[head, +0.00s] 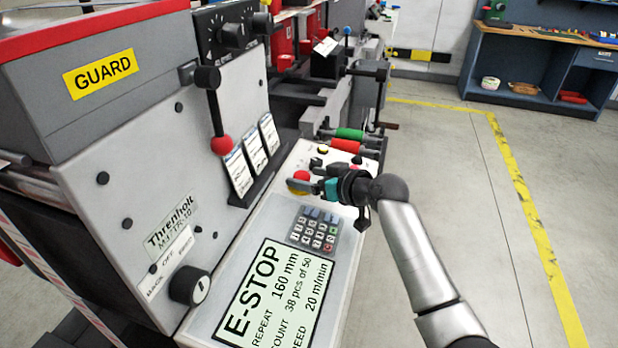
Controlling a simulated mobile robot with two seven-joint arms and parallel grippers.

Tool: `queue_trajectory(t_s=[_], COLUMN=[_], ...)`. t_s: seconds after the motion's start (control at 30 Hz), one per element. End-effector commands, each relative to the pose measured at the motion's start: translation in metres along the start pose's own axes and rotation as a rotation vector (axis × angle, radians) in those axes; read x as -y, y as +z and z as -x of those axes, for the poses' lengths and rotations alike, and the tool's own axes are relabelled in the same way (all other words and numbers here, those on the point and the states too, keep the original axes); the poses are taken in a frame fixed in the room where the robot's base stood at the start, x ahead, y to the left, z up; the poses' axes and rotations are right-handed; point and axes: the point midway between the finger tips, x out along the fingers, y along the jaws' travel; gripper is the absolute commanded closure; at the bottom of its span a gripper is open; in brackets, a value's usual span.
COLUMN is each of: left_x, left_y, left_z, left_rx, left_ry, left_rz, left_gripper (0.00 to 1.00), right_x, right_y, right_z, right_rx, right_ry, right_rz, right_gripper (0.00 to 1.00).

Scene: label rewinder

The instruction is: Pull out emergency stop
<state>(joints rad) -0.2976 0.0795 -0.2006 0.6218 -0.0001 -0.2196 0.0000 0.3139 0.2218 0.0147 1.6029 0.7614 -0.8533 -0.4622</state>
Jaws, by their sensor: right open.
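The emergency stop (299,176) is a red button on a yellow base. It sits on the light sloped control panel (345,262), just above the keypad (314,229). My right gripper (304,181) is open, with its fingertips at the button and partly covering it. I cannot tell whether the fingers touch it. The display (272,300) on the panel reads "E-STOP", repeat 160 mm, 38 pcs of 50, 20 m/min. My left gripper is not in view.
A lever with a red knob (221,145) and label cards (255,152) stand left of the panel. Open floor (470,190) lies to the right, with a workbench (530,65) behind.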

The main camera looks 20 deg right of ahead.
Motion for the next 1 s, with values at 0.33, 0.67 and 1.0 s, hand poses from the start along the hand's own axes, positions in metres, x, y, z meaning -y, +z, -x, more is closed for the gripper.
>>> queue_trajectory(t_s=[0.33, 0.67, 1.0], left_x=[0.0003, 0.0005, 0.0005], left_y=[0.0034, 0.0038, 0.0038], left_z=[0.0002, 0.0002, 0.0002], left_rx=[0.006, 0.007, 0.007], left_ry=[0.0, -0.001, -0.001], left_rz=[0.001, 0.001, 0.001], left_gripper=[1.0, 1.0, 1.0], right_x=[0.0001, -0.0001, -0.0003], right_y=[0.0, 0.0001, 0.0002], right_z=[0.0003, 0.0004, 0.0005], right_rx=[0.0, 0.0, 0.0], right_ry=[0.0, 0.0, 0.0], right_rz=[-0.001, -0.001, -0.001], right_gripper=[0.46, 0.83, 1.0])
